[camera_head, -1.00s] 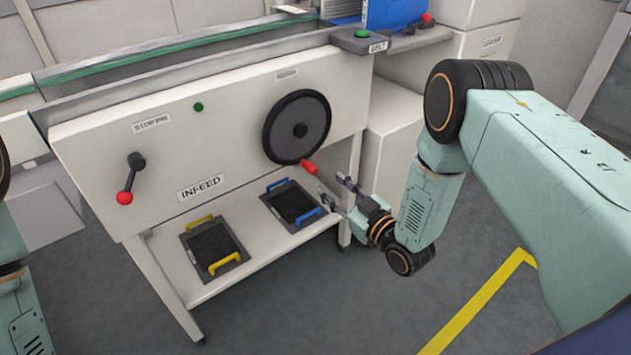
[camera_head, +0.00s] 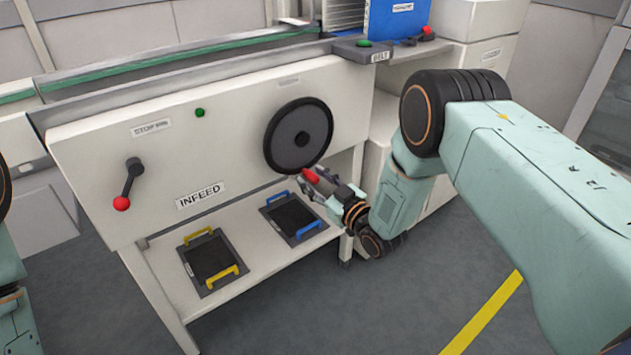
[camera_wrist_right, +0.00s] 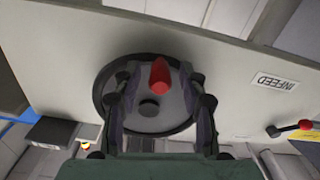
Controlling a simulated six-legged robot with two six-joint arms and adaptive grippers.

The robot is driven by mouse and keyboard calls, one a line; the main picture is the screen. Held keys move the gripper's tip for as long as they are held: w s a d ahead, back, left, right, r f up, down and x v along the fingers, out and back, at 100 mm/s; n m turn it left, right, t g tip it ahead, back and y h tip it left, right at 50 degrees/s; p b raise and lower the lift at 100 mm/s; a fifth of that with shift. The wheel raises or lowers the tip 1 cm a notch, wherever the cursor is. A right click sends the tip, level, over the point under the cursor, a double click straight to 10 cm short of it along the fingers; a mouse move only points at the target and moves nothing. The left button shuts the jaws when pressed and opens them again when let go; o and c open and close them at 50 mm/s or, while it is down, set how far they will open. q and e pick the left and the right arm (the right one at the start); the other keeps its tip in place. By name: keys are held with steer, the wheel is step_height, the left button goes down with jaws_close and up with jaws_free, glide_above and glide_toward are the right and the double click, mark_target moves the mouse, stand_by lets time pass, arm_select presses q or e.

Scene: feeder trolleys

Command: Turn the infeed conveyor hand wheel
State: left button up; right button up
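The black hand wheel (camera_head: 299,136) is on the white front panel marked INFEED. Its red handle (camera_head: 311,175) sticks out at the wheel's lower edge. My right gripper (camera_head: 313,180) is at the handle, its fingers apart on either side of it. In the right wrist view the red handle (camera_wrist_right: 160,75) shows between the two open fingers (camera_wrist_right: 158,85), with a gap on each side. The wheel (camera_wrist_right: 127,67) lies behind them. My left arm shows only at the left edge, and its gripper is out of view.
A lever with a red knob (camera_head: 122,203) is on the panel's left part. Below, a shelf (camera_head: 170,278) holds a tray with yellow handles (camera_head: 211,262) and one with blue handles (camera_head: 293,218). A green BELT button (camera_head: 364,43) is above right of the wheel.

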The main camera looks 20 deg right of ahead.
jaws_close()
stand_by(0.5)
steer(key=shift+s+a, duration=0.1)
steer(key=shift+a, duration=0.05)
